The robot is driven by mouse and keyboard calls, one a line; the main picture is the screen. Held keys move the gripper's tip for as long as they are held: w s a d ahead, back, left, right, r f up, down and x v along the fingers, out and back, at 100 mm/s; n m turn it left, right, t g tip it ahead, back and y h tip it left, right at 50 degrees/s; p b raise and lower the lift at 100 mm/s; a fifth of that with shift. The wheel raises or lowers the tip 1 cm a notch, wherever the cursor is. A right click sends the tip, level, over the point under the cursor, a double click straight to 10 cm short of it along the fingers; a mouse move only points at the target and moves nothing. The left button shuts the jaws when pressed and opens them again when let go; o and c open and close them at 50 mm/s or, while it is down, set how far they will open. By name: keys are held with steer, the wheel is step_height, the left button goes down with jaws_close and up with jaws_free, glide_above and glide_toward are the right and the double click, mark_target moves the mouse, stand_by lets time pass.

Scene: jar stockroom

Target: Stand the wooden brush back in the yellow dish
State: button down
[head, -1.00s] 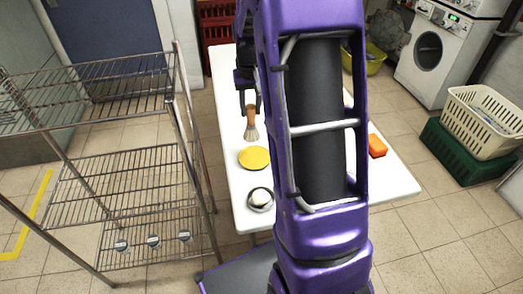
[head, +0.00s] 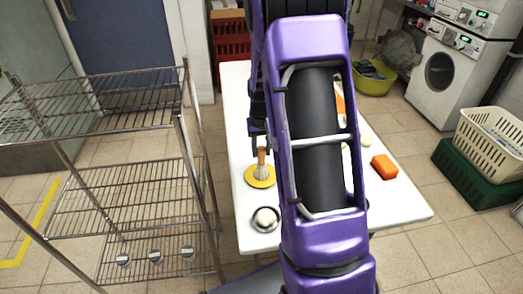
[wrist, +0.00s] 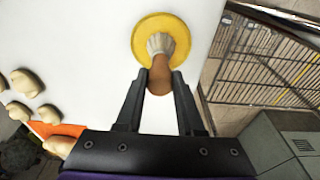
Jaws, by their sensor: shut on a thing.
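The wooden brush (head: 262,158) is held near upright, bristles down, over the yellow dish (head: 257,183) on the white table. In the wrist view the brown brush handle (wrist: 159,80) sits between the fingertips of my gripper (wrist: 160,77), which is shut on it. The pale bristles (wrist: 160,44) overlap the yellow dish (wrist: 143,32) in that view. I cannot tell if the bristle tips touch the dish. My gripper (head: 261,146) is partly hidden by my arm in the head view.
An orange block (head: 384,167) lies on the right of the table. A wire rack (head: 150,180) stands to the left. Several beige lumps (wrist: 27,83) show in the wrist view.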

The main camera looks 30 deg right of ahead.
steer(key=c, duration=0.5)
jaws_free()
steer(key=shift+f, duration=0.1)
steer(key=r, duration=0.4)
steer(key=s+r+p, duration=0.1)
steer(key=r, duration=0.7)
steer(key=shift+s+a+r, duration=0.1)
steer(key=shift+s+a, duration=0.15)
steer(key=shift+s, duration=0.1)
